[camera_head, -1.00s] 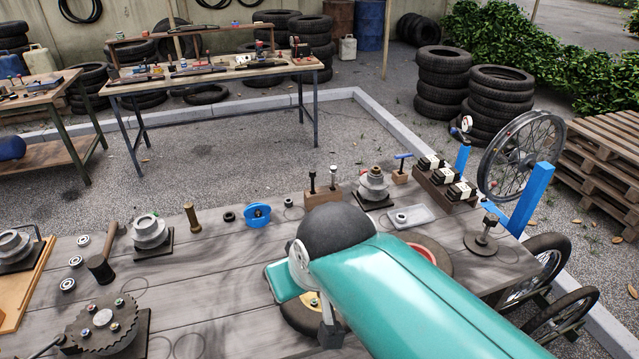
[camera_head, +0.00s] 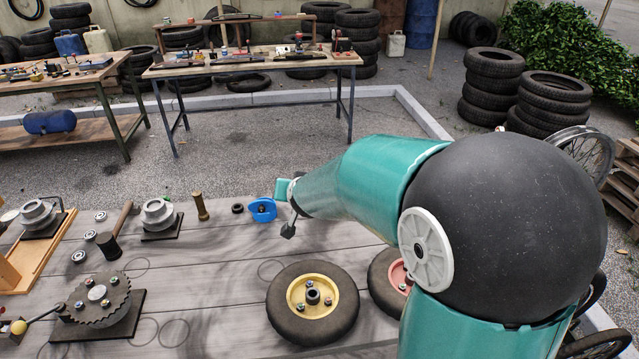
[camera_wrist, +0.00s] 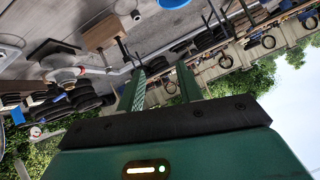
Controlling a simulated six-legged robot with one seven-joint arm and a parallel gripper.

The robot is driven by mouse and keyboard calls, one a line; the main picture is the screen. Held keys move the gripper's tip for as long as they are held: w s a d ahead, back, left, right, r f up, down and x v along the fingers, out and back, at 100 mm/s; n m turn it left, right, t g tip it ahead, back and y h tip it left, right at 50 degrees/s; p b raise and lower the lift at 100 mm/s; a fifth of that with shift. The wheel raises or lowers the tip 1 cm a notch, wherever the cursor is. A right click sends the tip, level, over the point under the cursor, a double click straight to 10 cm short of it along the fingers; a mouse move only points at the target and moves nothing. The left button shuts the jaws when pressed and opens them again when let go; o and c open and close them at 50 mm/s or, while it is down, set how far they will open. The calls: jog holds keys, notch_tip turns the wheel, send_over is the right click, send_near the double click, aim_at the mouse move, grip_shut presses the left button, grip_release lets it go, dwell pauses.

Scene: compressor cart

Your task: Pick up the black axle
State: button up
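In the wrist view, my gripper (camera_wrist: 160,70) is open and empty, its two green fingers spread apart. A wooden block (camera_wrist: 100,33) shows beyond the fingers, up and to the left. A thin dark rod, apparently the black axle (camera_wrist: 125,49), sticks out of it, apart from my fingers. In the head view, my arm covers the part of the bench where the block stood, so the axle is hidden there. The finger opening cannot be made out in that view.
A blue cup-like part (camera_head: 262,211) stands beside my arm in the head view. A yellow-hubbed wheel (camera_head: 313,303) and a red-hubbed wheel (camera_head: 384,290) lie on the bench. A mallet (camera_head: 112,240) and a toothed disc (camera_head: 98,301) are at left. The bench between has free room.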

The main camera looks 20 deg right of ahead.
jog(key=w+d+f+m+t+h, duration=0.1)
jog(key=w+d+f+h, duration=0.2)
jog(key=f, duration=0.3)
jog(key=w+d+f+t+h, duration=0.2)
jog(key=w+d+f+h, duration=0.1)
jog(key=w+f, duration=0.15)
jog(key=w+d+f+m+t+h, duration=0.1)
jog(key=w+d+f+h, duration=0.15)
jog(key=f, duration=0.35)
jog(key=shift+x, duration=7.1)
jog(key=shift+a+f, duration=0.1)
grip_shut()
